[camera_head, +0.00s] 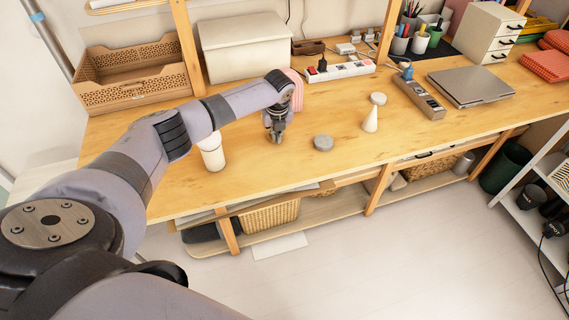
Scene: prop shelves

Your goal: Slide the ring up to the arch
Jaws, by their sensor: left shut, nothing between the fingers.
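My left gripper (277,137) points down at the wooden table, shut and empty, its tips close to the tabletop. A flat grey round piece (323,143) lies to its right, apart from it; it may be the ring, but I cannot make out a hole. My right gripper is not in view.
A white canister (212,152) stands left of my gripper, beneath my forearm. A power strip (340,70), a long grey-topped box (419,98) and a closed laptop (470,86) lie farther back and right. The table front (270,175) is clear.

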